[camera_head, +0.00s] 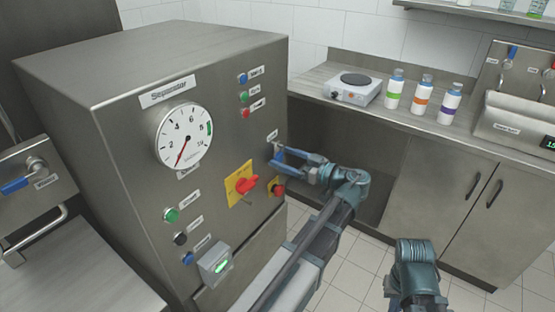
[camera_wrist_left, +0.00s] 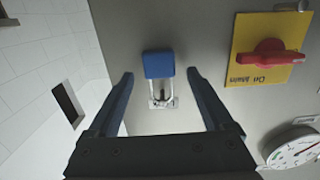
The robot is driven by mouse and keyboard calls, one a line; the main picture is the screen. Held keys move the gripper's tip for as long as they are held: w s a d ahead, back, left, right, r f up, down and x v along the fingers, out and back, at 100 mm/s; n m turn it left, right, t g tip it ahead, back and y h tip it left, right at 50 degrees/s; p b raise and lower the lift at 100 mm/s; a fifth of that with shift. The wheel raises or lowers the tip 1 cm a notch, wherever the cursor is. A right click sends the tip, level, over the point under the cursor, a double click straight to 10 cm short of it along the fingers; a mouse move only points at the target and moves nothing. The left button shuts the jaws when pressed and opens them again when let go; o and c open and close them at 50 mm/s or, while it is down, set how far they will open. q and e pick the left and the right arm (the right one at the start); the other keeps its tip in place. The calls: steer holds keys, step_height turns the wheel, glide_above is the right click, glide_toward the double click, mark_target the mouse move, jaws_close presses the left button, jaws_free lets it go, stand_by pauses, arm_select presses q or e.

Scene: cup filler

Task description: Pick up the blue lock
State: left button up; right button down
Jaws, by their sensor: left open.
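The blue lock (camera_wrist_left: 158,65) hangs by its silver shackle from a metal hasp (camera_wrist_left: 163,102) on the grey panel in the left wrist view. My left gripper (camera_wrist_left: 161,73) is open, with one finger on each side of the lock and a visible gap on both sides. It is empty. In the head view my left gripper (camera_head: 277,156) is at the right edge of the separator's front panel. The lock is hard to tell from the blue fingers there. Part of my right arm shows at the lower right, but its fingers cannot be seen.
The separator (camera_head: 120,110) carries a dial gauge (camera_head: 184,135), several buttons and a red rotary switch (camera_head: 246,185) on a yellow plate, close to my left gripper. A counter behind holds a hotplate (camera_head: 353,88) and bottles (camera_head: 422,94). Tiled floor is open between the separator and the cabinets.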

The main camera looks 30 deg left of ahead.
arm_select(q)
steer(key=shift+a, duration=0.7)
steer(key=shift+c, duration=0.3)
jaws_close()
steer(key=shift+r+p, duration=0.35)
arm_select(e)
steer(key=shift+d+r, duration=0.1)
steer(key=shift+r, duration=0.25)
